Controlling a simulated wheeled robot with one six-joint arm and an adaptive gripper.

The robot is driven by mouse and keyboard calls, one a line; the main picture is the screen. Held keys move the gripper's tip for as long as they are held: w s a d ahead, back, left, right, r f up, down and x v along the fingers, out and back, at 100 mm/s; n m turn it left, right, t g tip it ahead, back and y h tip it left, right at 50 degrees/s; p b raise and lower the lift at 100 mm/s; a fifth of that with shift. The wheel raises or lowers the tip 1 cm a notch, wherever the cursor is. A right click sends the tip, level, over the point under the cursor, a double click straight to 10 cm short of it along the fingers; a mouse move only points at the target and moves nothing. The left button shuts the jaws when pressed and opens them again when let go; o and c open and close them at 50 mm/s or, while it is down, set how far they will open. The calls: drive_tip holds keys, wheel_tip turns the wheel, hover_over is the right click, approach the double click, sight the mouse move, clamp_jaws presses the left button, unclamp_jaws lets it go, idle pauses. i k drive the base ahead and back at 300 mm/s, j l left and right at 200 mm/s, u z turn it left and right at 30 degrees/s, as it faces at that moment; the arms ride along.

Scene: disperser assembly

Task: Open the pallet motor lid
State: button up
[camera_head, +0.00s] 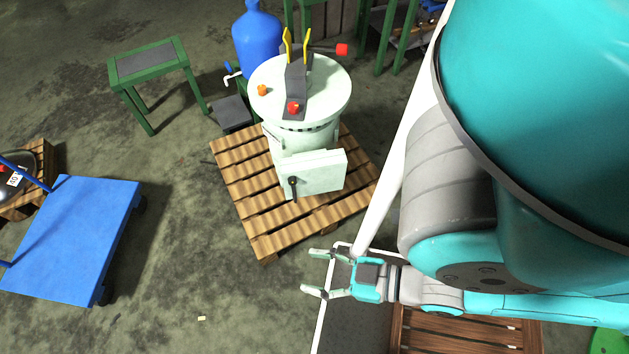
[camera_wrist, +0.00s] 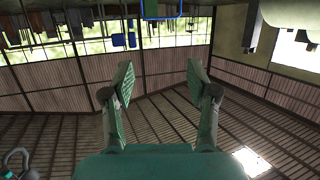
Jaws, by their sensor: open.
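The motor (camera_head: 308,125) is a pale green-white cylinder standing upright on a wooden pallet (camera_head: 262,243). Its round lid (camera_head: 333,88) looks flat and closed on top. A dark grey bracket (camera_head: 297,75) with yellow prongs, a red knob (camera_head: 293,107) and an orange knob (camera_head: 262,90) sit on the lid. A red-ended lever (camera_head: 342,49) sticks out at the back right. A pale box (camera_head: 322,172) with a black handle is on the motor's front. My gripper (camera_head: 314,272) is open and empty, in front of the pallet and apart from the motor. Its open fingers show in the wrist view (camera_wrist: 158,85).
A blue cart (camera_head: 75,235) stands at the left, and a green-framed table (camera_head: 150,62) at the back left. A blue cylinder (camera_head: 257,40) stands right behind the motor. Bare floor (camera_head: 190,265) lies between cart and pallet. The wrist view shows walls and windows, upside down.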

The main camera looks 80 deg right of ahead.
sight(328, 174)
drive_tip(key=i+z, duration=0.15)
drive_tip(key=z, duration=1.5)
